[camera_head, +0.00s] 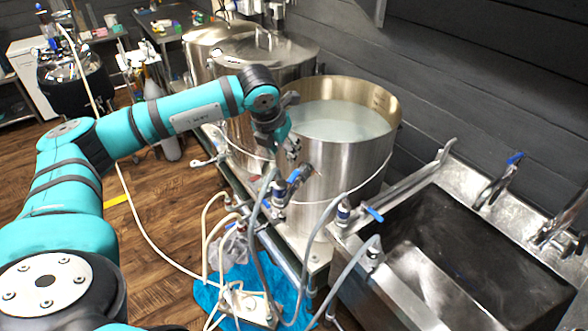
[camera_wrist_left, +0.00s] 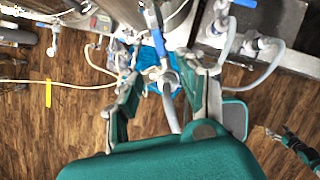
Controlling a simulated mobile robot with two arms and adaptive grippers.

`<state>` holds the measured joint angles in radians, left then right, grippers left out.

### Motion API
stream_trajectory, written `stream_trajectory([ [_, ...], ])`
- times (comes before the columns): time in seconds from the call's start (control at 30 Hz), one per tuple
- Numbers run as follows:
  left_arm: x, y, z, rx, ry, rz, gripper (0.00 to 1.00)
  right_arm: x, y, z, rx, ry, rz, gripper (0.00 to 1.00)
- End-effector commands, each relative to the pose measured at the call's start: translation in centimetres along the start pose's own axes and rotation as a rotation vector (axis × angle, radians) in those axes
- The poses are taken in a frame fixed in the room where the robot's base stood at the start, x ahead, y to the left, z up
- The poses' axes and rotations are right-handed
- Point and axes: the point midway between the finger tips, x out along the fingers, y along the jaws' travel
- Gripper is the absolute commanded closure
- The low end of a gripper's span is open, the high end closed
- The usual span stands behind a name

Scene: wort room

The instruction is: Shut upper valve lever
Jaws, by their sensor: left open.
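The upper valve lever (camera_head: 294,175) is a blue handle on a valve at the front of the open steel kettle (camera_head: 345,165). In the left wrist view a blue lever (camera_wrist_left: 157,43) shows beyond the fingers, in the gap between them. My left gripper (camera_head: 289,150) is just above the lever in the head view, pointing down. In the left wrist view my left gripper (camera_wrist_left: 165,95) has its two fingers wide apart with nothing held. Whether a finger touches the lever cannot be told. A small teal and black part at the lower right of the wrist view looks like my right gripper (camera_wrist_left: 280,138).
Another blue-handled valve (camera_head: 374,214) stands to the right, near the steel sink (camera_head: 470,265). Grey hoses (camera_head: 262,215) loop around the valves. A pump (camera_head: 248,304) sits low on a blue sheet. More kettles stand behind. Wooden floor is open at left.

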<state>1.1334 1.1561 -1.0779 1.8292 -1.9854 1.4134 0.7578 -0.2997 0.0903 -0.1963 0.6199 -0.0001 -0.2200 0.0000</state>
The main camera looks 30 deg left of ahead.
Motion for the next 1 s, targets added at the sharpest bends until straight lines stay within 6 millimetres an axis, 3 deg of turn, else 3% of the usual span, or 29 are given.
stream_trajectory([
  [0.2,4.6,0.0,0.0,0.001,0.006,0.0,0.6,-2.2,0.3,-0.1,0.0,-0.001,0.003,0.17],
  [0.5,10.6,-0.1,0.1,0.0,0.002,-0.002,0.6,-4.1,-1.6,-0.7,0.003,0.003,-0.021,0.17],
  [0.7,12.8,-0.1,0.0,0.0,0.001,-0.003,0.6,-4.5,-1.5,-0.7,0.001,0.003,-0.019,0.17],
  [1.0,13.3,-0.1,0.0,0.001,0.0,-0.002,0.6,-4.5,-0.8,-0.5,-0.001,0.002,-0.012,0.17],
])
